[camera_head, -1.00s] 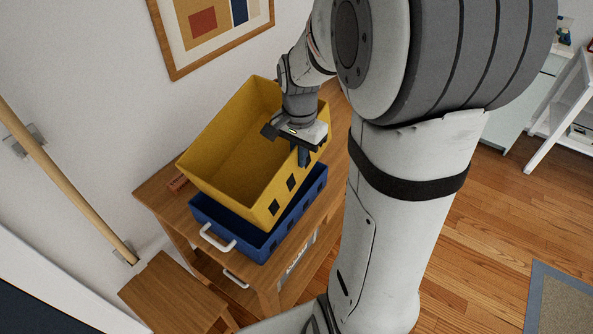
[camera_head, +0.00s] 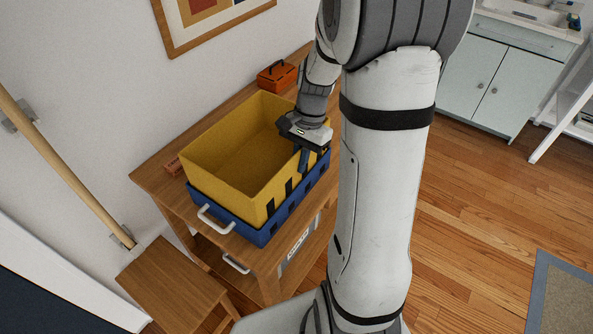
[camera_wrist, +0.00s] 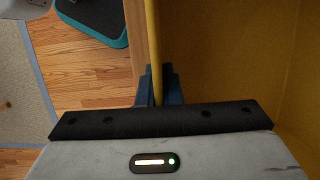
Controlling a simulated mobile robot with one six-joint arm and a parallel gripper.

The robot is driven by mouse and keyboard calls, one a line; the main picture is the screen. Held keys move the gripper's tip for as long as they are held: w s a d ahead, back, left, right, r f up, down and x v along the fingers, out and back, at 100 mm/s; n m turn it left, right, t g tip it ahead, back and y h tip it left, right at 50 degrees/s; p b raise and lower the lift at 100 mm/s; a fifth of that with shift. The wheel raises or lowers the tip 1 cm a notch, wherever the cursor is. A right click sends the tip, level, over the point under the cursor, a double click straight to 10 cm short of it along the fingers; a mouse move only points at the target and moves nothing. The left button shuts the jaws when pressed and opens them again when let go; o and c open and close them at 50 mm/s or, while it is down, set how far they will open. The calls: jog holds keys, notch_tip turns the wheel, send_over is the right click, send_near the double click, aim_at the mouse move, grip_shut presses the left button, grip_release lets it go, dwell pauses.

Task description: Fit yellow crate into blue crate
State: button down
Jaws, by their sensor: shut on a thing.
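The yellow crate (camera_head: 215,168) sits down inside the blue crate (camera_head: 263,237) on the wooden table, and looks close to level. Its upper part stands above the blue rim, and I cannot tell whether its bottom touches the blue crate's floor. My gripper (camera_head: 306,160) is shut on the right-hand wall of the yellow crate, near its far end. In the wrist view my fingers (camera_wrist: 158,88) pinch the thin yellow wall (camera_wrist: 156,45).
A wooden table (camera_head: 150,180) carries the crates against the wall. An orange toolbox (camera_head: 277,76) stands behind them. A small brick-coloured thing (camera_head: 172,166) lies at the left. A wooden stool (camera_head: 172,285) stands in front. The floor at right is open.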

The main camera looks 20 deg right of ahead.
jog(key=shift+f, duration=1.8)
jog(key=c, duration=2.1)
grip_release()
jog(key=shift+f, duration=0.2)
jog(key=o, duration=0.5)
jog(key=shift+r, duration=0.15)
